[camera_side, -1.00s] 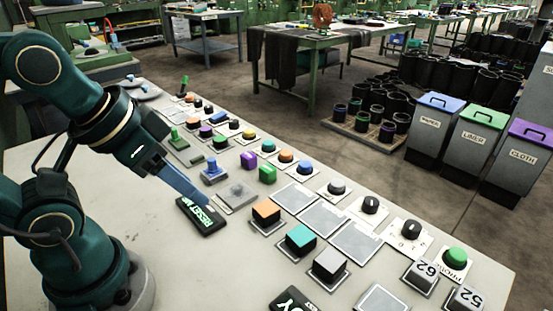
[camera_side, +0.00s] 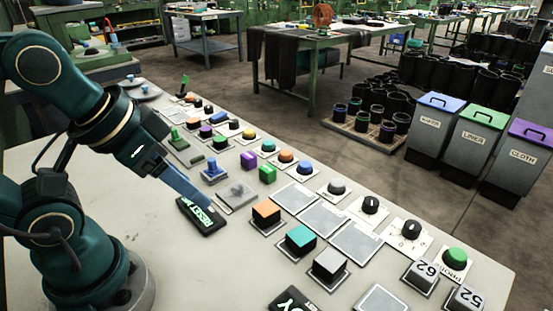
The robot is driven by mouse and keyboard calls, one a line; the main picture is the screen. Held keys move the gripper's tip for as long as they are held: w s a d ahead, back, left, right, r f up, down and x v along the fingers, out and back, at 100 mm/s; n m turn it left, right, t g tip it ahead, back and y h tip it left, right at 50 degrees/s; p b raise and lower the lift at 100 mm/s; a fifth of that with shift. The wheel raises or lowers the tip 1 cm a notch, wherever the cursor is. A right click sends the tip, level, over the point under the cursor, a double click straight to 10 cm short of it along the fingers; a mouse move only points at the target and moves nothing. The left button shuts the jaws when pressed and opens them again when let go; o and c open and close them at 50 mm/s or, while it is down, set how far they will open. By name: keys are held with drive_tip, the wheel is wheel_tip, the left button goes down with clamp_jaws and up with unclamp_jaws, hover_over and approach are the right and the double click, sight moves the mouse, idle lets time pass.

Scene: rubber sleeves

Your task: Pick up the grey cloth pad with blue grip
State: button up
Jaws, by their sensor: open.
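A small pad with an upright blue grip (camera_side: 212,170) sits on the grey table, left of the middle of the view. It looks like the grey cloth pad, but its cloth is too small to make out. My gripper (camera_side: 207,207) reaches down from the left, its fingers seen nearly edge-on as one blue-grey bar. It is open, with nothing visible held in it. Its tips are beside a dark sign with green letters (camera_side: 202,217), nearer the camera than the pad and apart from it. I cannot tell the tips' height above the table.
A flat grey plate (camera_side: 238,195) lies just right of my fingertips. Purple (camera_side: 248,160) and green (camera_side: 267,174) blocks stand beyond it. Orange (camera_side: 266,214) and teal (camera_side: 300,240) blocks stand to the right. The table's left front is clear. Labelled bins (camera_side: 435,128) stand on the floor.

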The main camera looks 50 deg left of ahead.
drive_tip(key=w+a+r+m, duration=0.2)
drive_tip(key=w+r+m, duration=0.2)
drive_tip(key=w, duration=0.1)
drive_tip(key=m+g, duration=0.2)
drive_tip(key=g, duration=0.2)
approach(211, 159)
drive_tip(key=w+d+r, duration=0.1)
drive_tip(key=w+d, duration=0.2)
drive_tip(key=d, duration=0.2)
drive_tip(key=shift+n+g, duration=0.7)
drive_tip(key=shift+g, duration=0.1)
drive_tip(key=a+f, duration=0.1)
drive_tip(key=f, duration=0.1)
drive_tip(key=s+a+f, duration=0.1)
drive_tip(key=a+f, duration=0.3)
drive_tip(key=shift+s+f, duration=0.25)
drive_tip(key=shift+f, duration=2.4)
clamp_jaws()
